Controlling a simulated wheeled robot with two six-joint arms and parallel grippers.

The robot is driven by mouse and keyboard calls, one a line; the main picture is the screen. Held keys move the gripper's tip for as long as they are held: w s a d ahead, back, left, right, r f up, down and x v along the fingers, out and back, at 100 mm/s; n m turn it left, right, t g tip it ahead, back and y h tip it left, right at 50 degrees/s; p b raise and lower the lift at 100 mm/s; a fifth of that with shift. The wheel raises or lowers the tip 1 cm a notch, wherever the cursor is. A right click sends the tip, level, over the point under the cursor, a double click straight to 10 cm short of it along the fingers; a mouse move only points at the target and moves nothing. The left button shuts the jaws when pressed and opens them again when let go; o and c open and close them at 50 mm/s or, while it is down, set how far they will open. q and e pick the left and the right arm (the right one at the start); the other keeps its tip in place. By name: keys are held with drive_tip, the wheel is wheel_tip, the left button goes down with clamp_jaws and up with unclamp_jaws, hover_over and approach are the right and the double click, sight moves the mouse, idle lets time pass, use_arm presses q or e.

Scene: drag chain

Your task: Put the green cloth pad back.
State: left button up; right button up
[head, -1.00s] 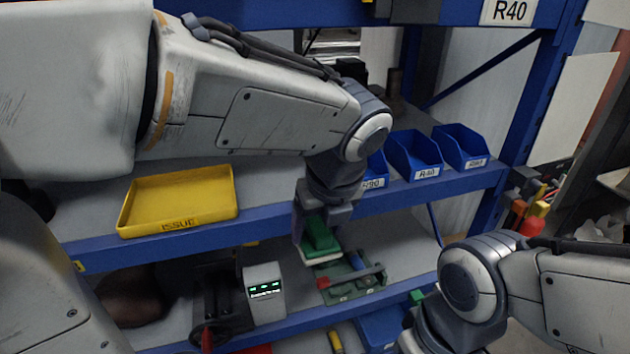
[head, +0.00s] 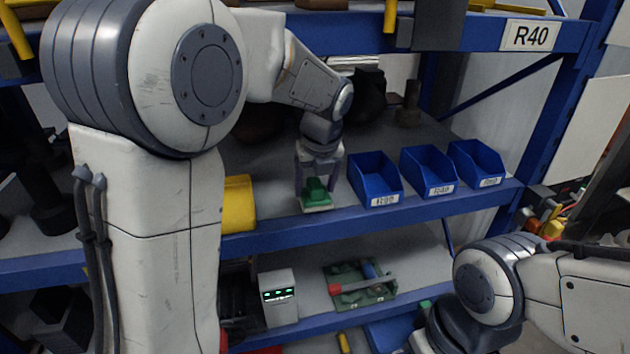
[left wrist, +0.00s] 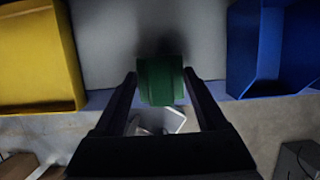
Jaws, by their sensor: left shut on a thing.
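The green cloth pad (head: 317,192) has a green top part and a pale underside. My left gripper (head: 317,180) is shut on it, at the front of the upper shelf, between the yellow tray and the blue bins. In the left wrist view the green pad (left wrist: 161,80) sits between the two dark fingers, over the shelf's front edge. I cannot tell whether its underside touches the shelf. My right arm comes in at the lower right of the head view; its gripper is out of the frame.
The yellow tray (head: 238,205) is left of the pad, partly hidden by my left arm. Several blue bins (head: 375,183) stand to the right. The lower shelf holds a white box with a green display (head: 278,297) and a green fixture (head: 352,289). Bare shelf lies behind the pad.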

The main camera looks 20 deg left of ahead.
use_arm(q)
drive_tip(key=shift+w+a+r, duration=0.1)
drive_tip(key=shift+w+a, duration=0.45)
drive_tip(key=shift+w, duration=0.15)
drive_tip(key=shift+s+d+f, duration=0.1)
drive_tip(key=shift+f, duration=0.75)
drive_tip(key=o, duration=1.1)
